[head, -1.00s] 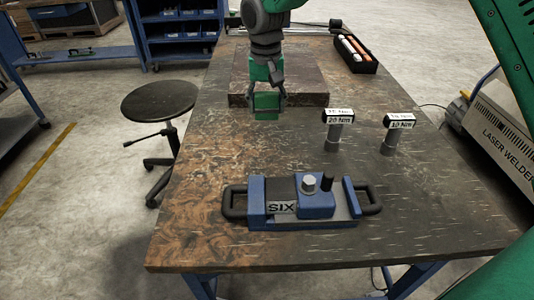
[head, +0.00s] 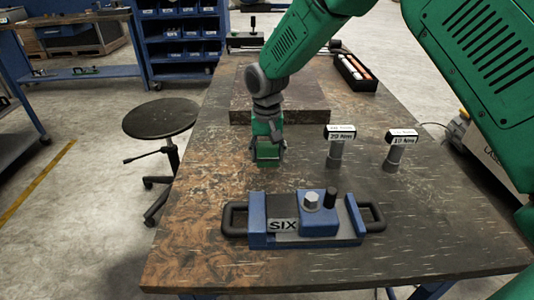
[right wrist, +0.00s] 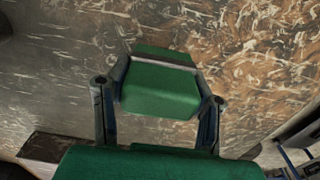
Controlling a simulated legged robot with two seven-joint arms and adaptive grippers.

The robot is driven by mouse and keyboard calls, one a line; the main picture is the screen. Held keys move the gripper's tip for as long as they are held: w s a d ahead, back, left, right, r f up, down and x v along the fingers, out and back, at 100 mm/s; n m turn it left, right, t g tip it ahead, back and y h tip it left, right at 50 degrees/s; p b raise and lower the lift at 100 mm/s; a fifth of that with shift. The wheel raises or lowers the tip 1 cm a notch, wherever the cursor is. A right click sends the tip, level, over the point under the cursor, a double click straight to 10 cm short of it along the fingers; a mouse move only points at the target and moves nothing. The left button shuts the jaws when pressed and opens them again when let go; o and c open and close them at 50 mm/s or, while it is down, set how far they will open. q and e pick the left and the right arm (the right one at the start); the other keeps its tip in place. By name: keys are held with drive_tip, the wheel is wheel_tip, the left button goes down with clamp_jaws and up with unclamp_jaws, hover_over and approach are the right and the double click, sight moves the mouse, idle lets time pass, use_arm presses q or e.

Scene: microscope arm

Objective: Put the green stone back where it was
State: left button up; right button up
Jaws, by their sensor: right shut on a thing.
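The green stone (head: 267,151) is a small green block over the bare middle of the wooden table (head: 200,215). It also shows in the right wrist view (right wrist: 158,90), with a grey strip across it. My right gripper (head: 268,161) points down, shut on the stone with a finger on each side. I cannot tell whether the stone touches the table or hangs just above it. My left gripper is not in view.
A blue fixture marked SIX (head: 258,222) lies nearer. Two labelled posts, 20 Nm (head: 336,150) and 10 Nm (head: 395,154), stand to the right. A dark slab (head: 305,97) lies behind, and a black tray of cylinders (head: 355,75) sits at the back right.

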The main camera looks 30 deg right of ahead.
sight(267, 144)
drive_tip(key=o, duration=1.2)
wheel_tip(267, 144, up, 12)
drive_tip(key=shift+a+r+p, duration=0.1)
drive_tip(key=shift+p, duration=0.9)
drive_tip(key=shift+s, duration=0.1)
